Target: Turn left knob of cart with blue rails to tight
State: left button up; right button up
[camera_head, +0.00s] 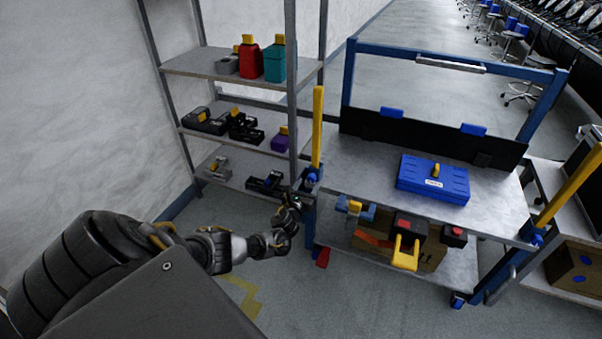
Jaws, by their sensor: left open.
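The cart with blue rails (352,72) stands right of centre, with a grey top and a lower shelf. At its left front corner a yellow post (318,125) rises from a small blue fitting (312,179), which seems to be the left knob. Its tight or loose setting cannot be read. My left arm reaches in from the lower left. My left gripper (299,201) is open, just below and left of the blue fitting. Its fingers are small and dark against the cart's corner, and I cannot tell whether they touch the knob. My right gripper is not in view.
A grey shelf unit (292,70) with bottles and tools stands close behind my left gripper. A blue case (432,178) lies on the cart top. Floor is free before the cart.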

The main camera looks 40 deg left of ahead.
pick_arm(q)
jog(key=p+v, duration=0.1)
jog(key=v, duration=0.7)
jog(key=shift+p, duration=0.4)
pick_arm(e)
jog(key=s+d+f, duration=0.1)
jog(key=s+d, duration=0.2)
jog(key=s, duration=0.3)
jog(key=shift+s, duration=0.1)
